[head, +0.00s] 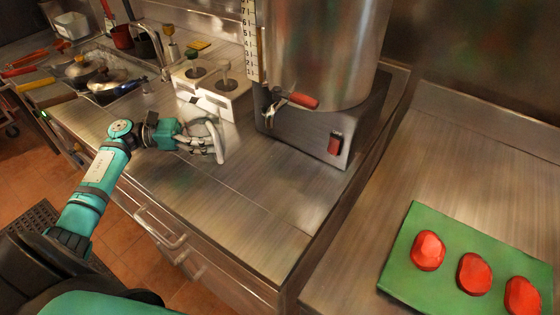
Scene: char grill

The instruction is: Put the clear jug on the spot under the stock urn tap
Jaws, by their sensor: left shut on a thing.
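The stock urn (325,50) is a large steel cylinder on a dark base, at the top centre. Its tap (272,108) has a red lever and sticks out at the urn's left front. Bare steel counter lies in front of the base below the tap; I see no marked spot there. My left gripper (212,146) is shut on the clear jug (228,132), to the left of the tap. The jug is see-through and faint, partly hidden by the fingers. I cannot tell whether it touches the counter. My right gripper is out of view.
A white two-pump dispenser (215,92) stands right behind the jug. A red switch (335,144) is on the urn's base. A green board (400,270) with red pieces lies at the lower right. The counter front (240,220) is clear.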

